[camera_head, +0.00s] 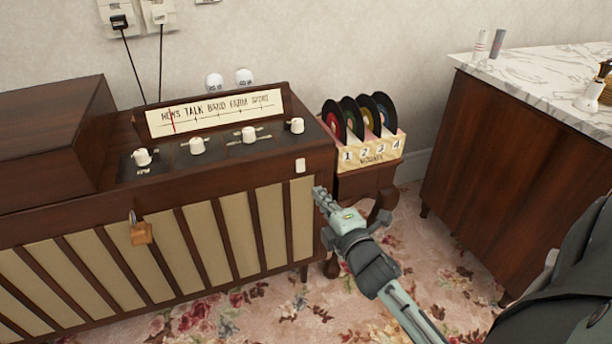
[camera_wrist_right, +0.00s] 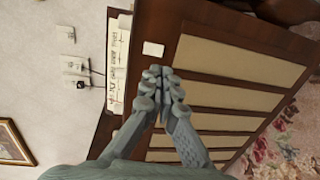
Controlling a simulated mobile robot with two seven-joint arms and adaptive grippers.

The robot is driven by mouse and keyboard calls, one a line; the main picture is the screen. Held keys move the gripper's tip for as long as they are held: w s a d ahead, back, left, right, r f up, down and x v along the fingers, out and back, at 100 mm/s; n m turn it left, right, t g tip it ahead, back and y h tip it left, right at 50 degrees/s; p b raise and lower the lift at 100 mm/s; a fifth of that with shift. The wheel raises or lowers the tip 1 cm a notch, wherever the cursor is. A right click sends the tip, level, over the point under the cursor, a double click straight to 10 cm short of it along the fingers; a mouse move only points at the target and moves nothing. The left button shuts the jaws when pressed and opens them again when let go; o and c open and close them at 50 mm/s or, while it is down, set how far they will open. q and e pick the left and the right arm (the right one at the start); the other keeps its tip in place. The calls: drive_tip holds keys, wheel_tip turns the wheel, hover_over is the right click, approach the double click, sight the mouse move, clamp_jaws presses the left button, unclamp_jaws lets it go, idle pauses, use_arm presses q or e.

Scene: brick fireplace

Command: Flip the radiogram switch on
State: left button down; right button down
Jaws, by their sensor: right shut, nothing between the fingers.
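The radiogram (camera_head: 230,190) is a dark wooden cabinet with beige slats, a lit dial panel (camera_head: 215,112) and several white knobs on top. A small white switch (camera_head: 300,165) sits on its front at the upper right corner. The switch also shows in the right wrist view (camera_wrist_right: 153,49), just beyond my fingertips. My right gripper (camera_head: 320,196) is shut and empty, just below and to the right of the switch, apart from it in the picture. I cannot tell whether the switch is on or off. My left gripper is not in view.
A record rack (camera_head: 370,150) with several numbered records stands on a small wooden table (camera_head: 362,184) right of the radiogram. A marble-topped cabinet (camera_head: 500,170) is at the right. A padlock (camera_head: 141,232) hangs on the radiogram's front. Floral carpet (camera_head: 430,275) lies open between the cabinets.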

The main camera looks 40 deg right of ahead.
sight(302, 171)
drive_tip(key=x, duration=0.8)
drive_tip(key=shift+w+d+f, duration=0.1)
drive_tip(key=shift+w, duration=0.4)
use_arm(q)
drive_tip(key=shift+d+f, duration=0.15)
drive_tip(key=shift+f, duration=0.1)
use_arm(e)
drive_tip(key=shift+w, duration=0.1)
drive_tip(key=shift+w+d, duration=0.1)
drive_tip(key=shift+w, duration=0.1)
drive_tip(key=shift+w+f, duration=0.1)
drive_tip(key=shift+f, duration=0.05)
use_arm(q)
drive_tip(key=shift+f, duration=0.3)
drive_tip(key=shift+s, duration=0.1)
